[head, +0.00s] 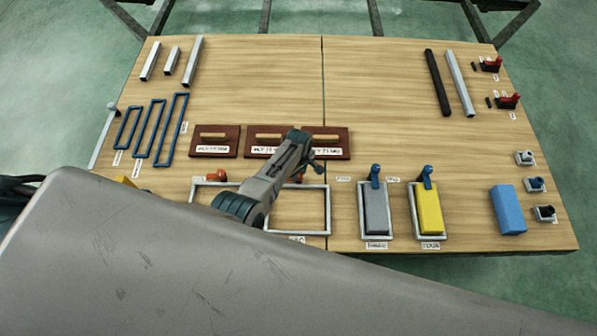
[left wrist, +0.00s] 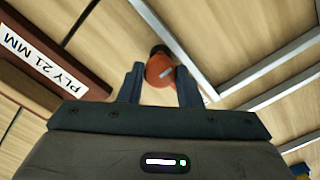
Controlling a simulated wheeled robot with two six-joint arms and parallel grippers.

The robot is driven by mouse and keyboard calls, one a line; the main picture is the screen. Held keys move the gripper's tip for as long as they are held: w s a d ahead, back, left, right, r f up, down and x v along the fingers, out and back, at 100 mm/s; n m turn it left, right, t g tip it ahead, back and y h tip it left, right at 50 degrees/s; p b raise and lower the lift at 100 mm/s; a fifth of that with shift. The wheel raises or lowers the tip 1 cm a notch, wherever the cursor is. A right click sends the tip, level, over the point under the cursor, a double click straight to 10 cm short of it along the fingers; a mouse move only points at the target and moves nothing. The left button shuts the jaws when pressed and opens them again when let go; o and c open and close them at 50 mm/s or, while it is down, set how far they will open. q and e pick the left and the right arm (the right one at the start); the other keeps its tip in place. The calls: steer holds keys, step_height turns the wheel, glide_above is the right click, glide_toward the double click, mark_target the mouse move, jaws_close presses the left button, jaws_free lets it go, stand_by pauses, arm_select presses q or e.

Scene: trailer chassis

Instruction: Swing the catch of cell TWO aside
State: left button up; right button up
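Cell TWO is a pale empty frame (head: 328,210) on the bench, its label (head: 297,239) partly covered by my arm. Its orange-red catch (head: 298,177) is at the frame's far edge, partly hidden by my left gripper in the head view. My left gripper (head: 312,165) is low over this edge. In the left wrist view, the round orange-red end of the catch (left wrist: 160,71) lies between the two dark fingers of the left gripper (left wrist: 160,82). The fingers are apart, one on each side, and I cannot tell if they touch it. My right gripper is out of view.
Another pale frame with an orange-red catch (head: 217,175) is to the left. Cells with a grey block (head: 375,212) and a yellow block (head: 429,212) and blue catches are to the right. A blue block (head: 508,210) is farther right.

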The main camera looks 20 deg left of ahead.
mark_target(299, 174)
arm_select(q)
steer(key=o, duration=0.4)
steer(key=shift+r, duration=0.1)
steer(key=shift+r, duration=0.3)
step_height(299, 174, up, 10)
steer(key=p, duration=0.2)
stand_by(0.4)
